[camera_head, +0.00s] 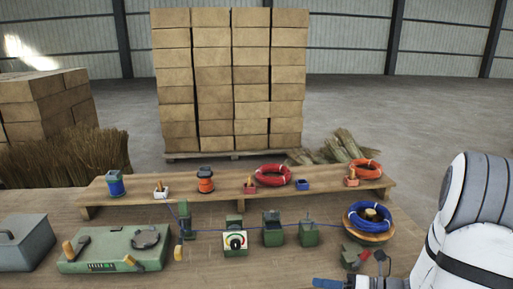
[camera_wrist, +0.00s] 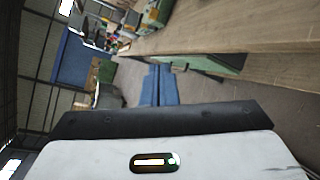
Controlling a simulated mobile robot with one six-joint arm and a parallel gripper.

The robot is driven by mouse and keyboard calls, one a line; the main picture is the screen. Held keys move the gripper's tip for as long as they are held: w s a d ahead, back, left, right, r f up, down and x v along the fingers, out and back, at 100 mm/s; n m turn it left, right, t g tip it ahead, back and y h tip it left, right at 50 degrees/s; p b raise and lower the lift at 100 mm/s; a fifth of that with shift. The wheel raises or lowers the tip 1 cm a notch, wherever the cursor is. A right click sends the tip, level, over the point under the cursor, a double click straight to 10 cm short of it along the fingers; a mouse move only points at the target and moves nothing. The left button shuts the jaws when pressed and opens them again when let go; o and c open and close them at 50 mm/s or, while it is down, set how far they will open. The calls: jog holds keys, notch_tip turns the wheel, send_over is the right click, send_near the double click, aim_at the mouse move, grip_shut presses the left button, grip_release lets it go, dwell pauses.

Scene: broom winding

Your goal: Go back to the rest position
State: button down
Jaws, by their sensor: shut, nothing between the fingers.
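The wrist view is turned sideways and shows the edge of a wooden table (camera_wrist: 230,30) and a green box (camera_wrist: 212,63) beyond the fingers.
A blue coil (camera_head: 370,216) sits on a round wooden stand at the right. Red coil (camera_head: 272,175) and orange coil (camera_head: 364,168) lie on a raised shelf (camera_head: 220,189). A green machine (camera_head: 112,249) and several small green devices stand on the bench. Stacked boxes (camera_head: 230,80) are behind.

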jog(key=s+a+r+n+g+h, duration=0.1)
jog(key=s+a+n+g+h, duration=0.25)
jog(key=s+n, duration=0.45)
jog(key=s+a+r+n+g+h, duration=0.2)
jog(key=s+a+n+g+h, duration=0.15)
jog(key=n, duration=0.85)
jog(key=s+d+r+n+t+h, duration=0.1)
jog(key=d+r+n+t+h, duration=0.2)
jog(key=n, duration=1.1)
notch_tip(320, 180, up, 2)
jog(key=d+h, duration=0.2)
jog(key=h, duration=0.2)
jog(key=shift+s, duration=0.25)
